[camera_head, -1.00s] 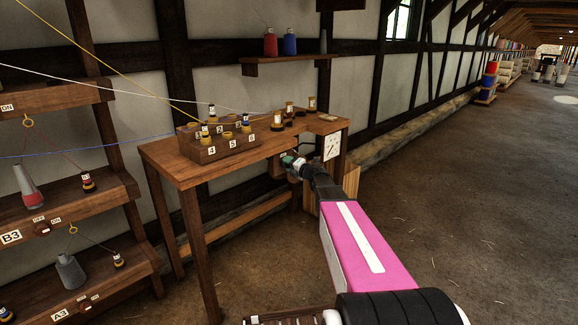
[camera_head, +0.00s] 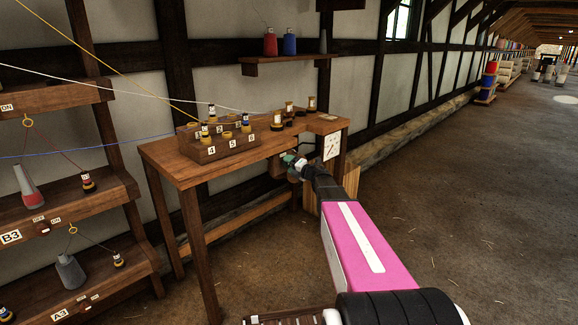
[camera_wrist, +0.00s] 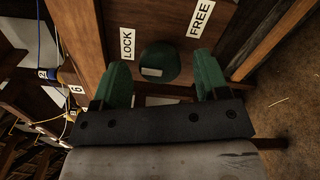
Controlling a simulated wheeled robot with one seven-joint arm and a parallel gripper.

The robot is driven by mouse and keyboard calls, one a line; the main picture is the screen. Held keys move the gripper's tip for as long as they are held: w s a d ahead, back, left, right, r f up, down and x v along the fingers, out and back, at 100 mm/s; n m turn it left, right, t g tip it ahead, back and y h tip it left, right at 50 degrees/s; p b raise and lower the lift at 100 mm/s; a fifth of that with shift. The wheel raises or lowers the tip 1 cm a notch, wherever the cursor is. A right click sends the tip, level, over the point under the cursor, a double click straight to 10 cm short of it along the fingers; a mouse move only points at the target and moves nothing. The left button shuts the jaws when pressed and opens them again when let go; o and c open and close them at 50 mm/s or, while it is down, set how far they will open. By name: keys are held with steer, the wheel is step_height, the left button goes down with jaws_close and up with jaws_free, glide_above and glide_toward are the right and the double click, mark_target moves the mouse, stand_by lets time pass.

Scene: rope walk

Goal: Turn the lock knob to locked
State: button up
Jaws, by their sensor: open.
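The lock knob (camera_wrist: 160,60) is a dark rounded knob with a pale mark on its near edge, in the wrist view. It sits on a brown wooden panel between a LOCK label (camera_wrist: 128,43) on its left and a FREE label (camera_wrist: 200,18) on its upper right. My gripper (camera_wrist: 162,70) is open, with one green finger on each side of the knob and a gap visible on both sides. In the head view my gripper (camera_head: 294,163) is at the right end of the wooden bench (camera_head: 170,153), below its top; the knob cannot be made out there.
A numbered spool rack (camera_head: 217,150) and several small spools stand on the bench. A shelf rack (camera_head: 60,195) with cones stands at the left. Coloured yarns stretch across the left side. The floor on the right is clear.

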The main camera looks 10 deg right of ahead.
steer(key=v, duration=0.9)
steer(key=shift+s+d, duration=0.2)
steer(key=shift+s, duration=0.05)
steer(key=s+d+f+m+g+h, duration=0.2)
steer(key=s+f+m+h, duration=0.4)
steer(key=m, duration=0.6)
steer(key=s+d+f+m+g+h, duration=0.25)
steer(key=s+f+m+h, duration=0.2)
steer(key=m+h, duration=0.5)
steer(key=s+a+f+m+g+y, duration=0.2)
steer(key=s+a+f+m+g, duration=0.1)
steer(key=s, duration=0.6)
steer(key=s+a+f+m+g+y, duration=0.3)
steer(key=s+a+f+m+g, duration=0.1)
steer(key=s+a+g, duration=0.3)
steer(key=shift+s+a+m, duration=0.45)
steer(key=shift+s+a, duration=0.15)
steer(key=shift+s, duration=0.4)
